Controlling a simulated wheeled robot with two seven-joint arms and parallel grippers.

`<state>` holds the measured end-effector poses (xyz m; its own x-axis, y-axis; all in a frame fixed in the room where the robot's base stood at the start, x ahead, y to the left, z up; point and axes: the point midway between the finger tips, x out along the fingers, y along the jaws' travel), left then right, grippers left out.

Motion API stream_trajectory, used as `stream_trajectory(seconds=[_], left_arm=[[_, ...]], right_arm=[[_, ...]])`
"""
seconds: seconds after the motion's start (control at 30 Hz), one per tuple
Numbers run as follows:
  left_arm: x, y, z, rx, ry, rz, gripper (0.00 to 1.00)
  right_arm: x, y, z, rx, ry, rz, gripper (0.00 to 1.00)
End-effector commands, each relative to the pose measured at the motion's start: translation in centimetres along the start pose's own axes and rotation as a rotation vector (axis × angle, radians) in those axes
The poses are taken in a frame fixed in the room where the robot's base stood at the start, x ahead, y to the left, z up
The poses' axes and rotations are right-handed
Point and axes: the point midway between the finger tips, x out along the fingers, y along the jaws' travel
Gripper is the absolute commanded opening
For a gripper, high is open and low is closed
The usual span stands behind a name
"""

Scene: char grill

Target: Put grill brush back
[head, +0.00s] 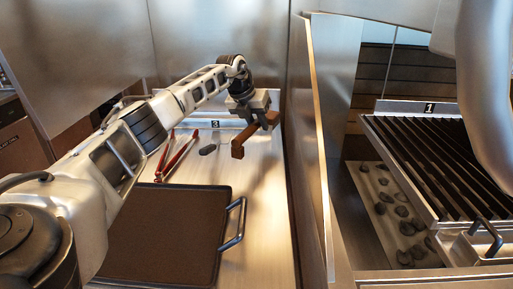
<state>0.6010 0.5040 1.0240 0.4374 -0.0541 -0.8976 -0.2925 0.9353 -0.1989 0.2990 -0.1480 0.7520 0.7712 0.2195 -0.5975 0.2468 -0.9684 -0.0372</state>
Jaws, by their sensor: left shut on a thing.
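The fingertips are partly hidden by the gripper body. My right gripper is not in view.
Red-handled tongs (178,155) and a small dark object (208,149) lie left of the brush. A brown griddle tray (160,236) fills the front counter. A tall steel divider (311,150) separates the counter from the grill grate (430,150), with coals below.

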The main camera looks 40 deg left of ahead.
Motion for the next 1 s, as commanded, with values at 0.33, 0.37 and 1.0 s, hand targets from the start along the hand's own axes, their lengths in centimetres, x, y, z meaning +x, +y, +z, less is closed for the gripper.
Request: stream_trajectory(seconds=[0.33,0.37,1.0], left_arm=[[3.3,0.7,-1.5,-0.003,0.001,0.0,0.05],[3.7,0.8,-1.7,-0.003,0.001,0.001,0.05],[6.0,1.3,-2.6,-0.003,0.0,0.001,0.45]], right_arm=[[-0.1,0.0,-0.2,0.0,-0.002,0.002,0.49],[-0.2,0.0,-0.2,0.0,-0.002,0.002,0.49],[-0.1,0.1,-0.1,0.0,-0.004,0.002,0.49]])
